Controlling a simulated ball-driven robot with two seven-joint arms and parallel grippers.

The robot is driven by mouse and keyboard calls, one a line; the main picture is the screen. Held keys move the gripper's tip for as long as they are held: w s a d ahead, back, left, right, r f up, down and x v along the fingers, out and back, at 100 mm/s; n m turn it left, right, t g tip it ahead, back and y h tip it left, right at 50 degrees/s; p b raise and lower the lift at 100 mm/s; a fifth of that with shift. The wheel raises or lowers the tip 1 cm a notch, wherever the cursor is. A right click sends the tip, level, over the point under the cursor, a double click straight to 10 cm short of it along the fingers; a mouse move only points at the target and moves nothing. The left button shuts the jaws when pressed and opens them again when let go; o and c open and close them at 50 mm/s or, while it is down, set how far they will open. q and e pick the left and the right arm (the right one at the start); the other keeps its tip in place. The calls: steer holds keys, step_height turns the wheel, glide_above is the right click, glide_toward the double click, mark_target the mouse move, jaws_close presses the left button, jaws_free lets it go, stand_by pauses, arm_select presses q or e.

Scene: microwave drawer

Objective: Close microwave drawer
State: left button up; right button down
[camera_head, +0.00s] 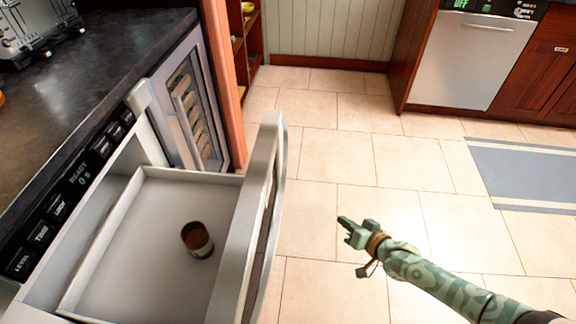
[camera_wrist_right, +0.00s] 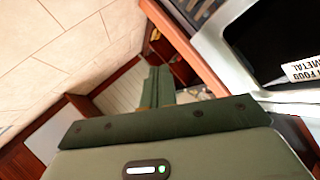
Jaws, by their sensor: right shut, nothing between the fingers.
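The microwave drawer (camera_head: 150,225) is pulled out from the counter at the left of the head view. Its tall silver front panel (camera_head: 258,200) stands well away from the control panel (camera_head: 75,180). A small brown-topped can (camera_head: 197,240) stands on the drawer floor. My right gripper (camera_head: 345,228) is shut and empty, to the right of the drawer front and apart from it, over the floor. In the right wrist view its fingers (camera_wrist_right: 158,85) are together, with part of a silver-framed dark panel (camera_wrist_right: 275,45) at the right. My left gripper is not in view.
The dark countertop (camera_head: 80,75) holds a toaster (camera_head: 40,30) at the far left. A glass-fronted cooler (camera_head: 188,105) stands beyond the drawer. Tiled floor (camera_head: 320,150) is clear right of the drawer. A dishwasher (camera_head: 472,60) and a blue rug (camera_head: 530,175) are at the right.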

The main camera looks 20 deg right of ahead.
mark_target(279, 155)
steer(key=w+a+r+m+t+y, duration=0.2)
steer(key=a+r+m, duration=0.1)
steer(key=r+m, duration=0.3)
steer(key=w+a+r+m+t+y, duration=0.1)
steer(key=a+r+m+t, duration=0.1)
steer(key=r+m, duration=0.35)
steer(key=shift+n, duration=0.45)
steer(key=b+x, duration=0.1)
steer(key=x, duration=0.3)
steer(key=a+r+b+x, duration=0.1)
steer(key=x, duration=0.3)
steer(key=a+b+x, duration=0.1)
steer(key=b+x, duration=0.1)
steer(key=x, duration=0.2)
steer(key=shift+s+r, duration=0.2)
steer(key=shift+r, duration=0.05)
steer(key=shift+w+a+r, duration=0.1)
steer(key=shift+w+a, duration=0.1)
steer(key=shift+a, duration=0.35)
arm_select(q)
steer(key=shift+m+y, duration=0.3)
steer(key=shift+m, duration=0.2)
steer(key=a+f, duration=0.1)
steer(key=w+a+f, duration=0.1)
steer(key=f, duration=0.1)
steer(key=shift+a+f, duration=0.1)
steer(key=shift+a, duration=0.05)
